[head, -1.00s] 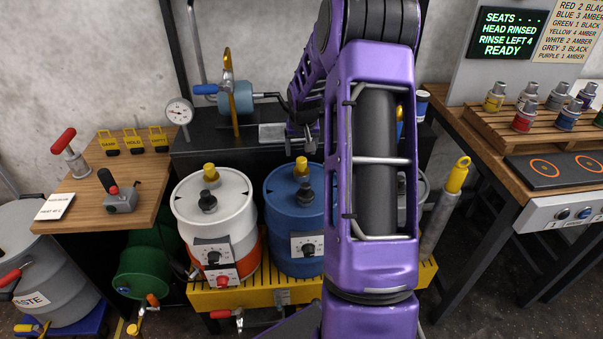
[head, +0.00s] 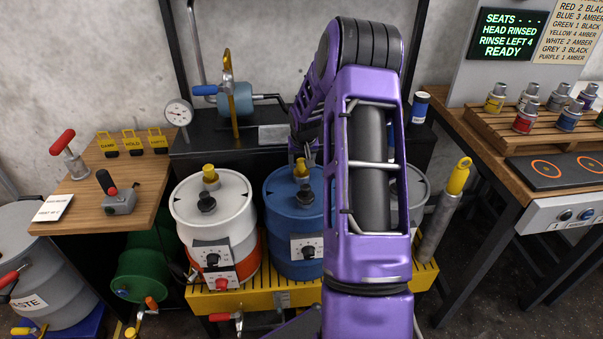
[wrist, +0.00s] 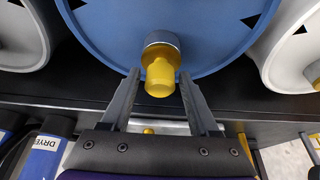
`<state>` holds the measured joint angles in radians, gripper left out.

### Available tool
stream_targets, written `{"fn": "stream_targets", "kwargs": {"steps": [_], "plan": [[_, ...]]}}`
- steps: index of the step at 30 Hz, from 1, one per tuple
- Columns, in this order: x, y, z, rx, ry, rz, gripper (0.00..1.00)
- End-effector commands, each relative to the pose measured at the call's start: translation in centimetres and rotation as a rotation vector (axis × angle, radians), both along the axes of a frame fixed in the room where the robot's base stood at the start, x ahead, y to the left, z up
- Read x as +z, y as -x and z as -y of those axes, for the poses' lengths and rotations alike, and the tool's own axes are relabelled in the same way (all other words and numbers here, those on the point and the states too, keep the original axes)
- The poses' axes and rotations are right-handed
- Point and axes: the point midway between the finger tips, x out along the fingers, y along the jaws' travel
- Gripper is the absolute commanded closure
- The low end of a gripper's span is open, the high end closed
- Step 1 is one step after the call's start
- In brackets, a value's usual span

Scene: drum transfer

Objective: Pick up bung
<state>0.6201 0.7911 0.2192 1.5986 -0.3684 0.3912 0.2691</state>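A yellow bung (head: 301,169) stands in a grey collar at the back of the blue drum's top (head: 280,190). In the wrist view the same bung (wrist: 160,78) shows its rounded yellow end near the fingertips. My gripper (head: 303,150) is just above and behind it in the head view. In the wrist view my gripper (wrist: 158,80) is open, with one finger on each side of the bung and gaps left between. I cannot tell how far the fingertips reach along it. My purple arm hides the right part of the blue drum.
A white drum (head: 240,228) with its own yellow bung (head: 210,172) stands to the left. A pale drum (head: 415,190) on the right is mostly hidden by my arm. A black bench (head: 205,148) with a blue-handled device (head: 235,100) lies behind. A grey cylinder (head: 440,225) stands at right.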

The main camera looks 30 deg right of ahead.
Motion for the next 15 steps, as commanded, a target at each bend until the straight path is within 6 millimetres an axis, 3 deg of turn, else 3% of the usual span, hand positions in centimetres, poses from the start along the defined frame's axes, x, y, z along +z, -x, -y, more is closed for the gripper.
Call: {"fn": "stream_targets", "kwargs": {"steps": [2, 9, 15], "plan": [[0.01, 0.00, 0.00, 0.000, 0.000, 0.000, 0.55], [0.02, 0.01, 0.00, 0.000, 0.000, 0.000, 0.98], [0.06, -0.02, 0.00, 0.000, 0.000, 0.001, 1.00]]}}
